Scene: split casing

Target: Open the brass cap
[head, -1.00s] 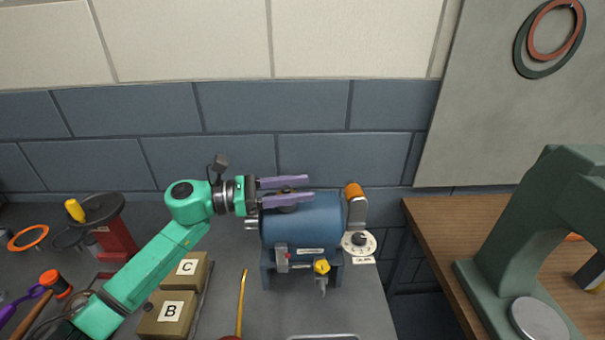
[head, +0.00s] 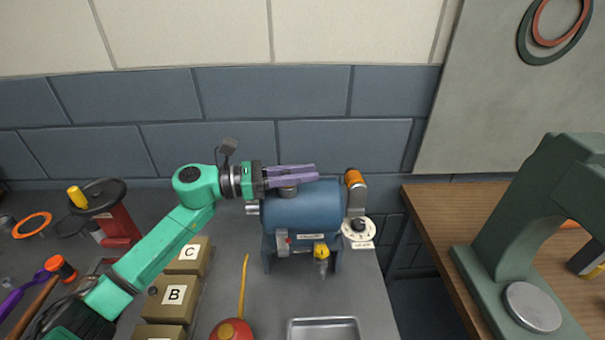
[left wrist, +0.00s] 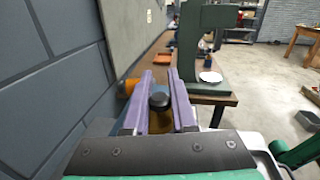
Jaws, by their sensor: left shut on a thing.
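A blue tank (head: 300,212) lies on its stand on the grey bench, with a short grey neck (head: 288,191) on top. My left gripper (head: 317,173) is above the tank, its purple fingers close together over the neck. In the left wrist view, a brass-coloured cap (left wrist: 158,124) with a dark knob (left wrist: 160,101) sits between the fingers of my left gripper (left wrist: 160,75), which is shut on it. The fingers hide most of the cap in the head view. My right gripper is out of view.
An orange-capped fitting (head: 353,178) and a white dial (head: 358,229) are at the tank's right. Tan boxes (head: 172,295), a red oil can (head: 231,330) and a metal tray (head: 322,329) are in front. A green press (head: 515,225) stands on the wooden bench.

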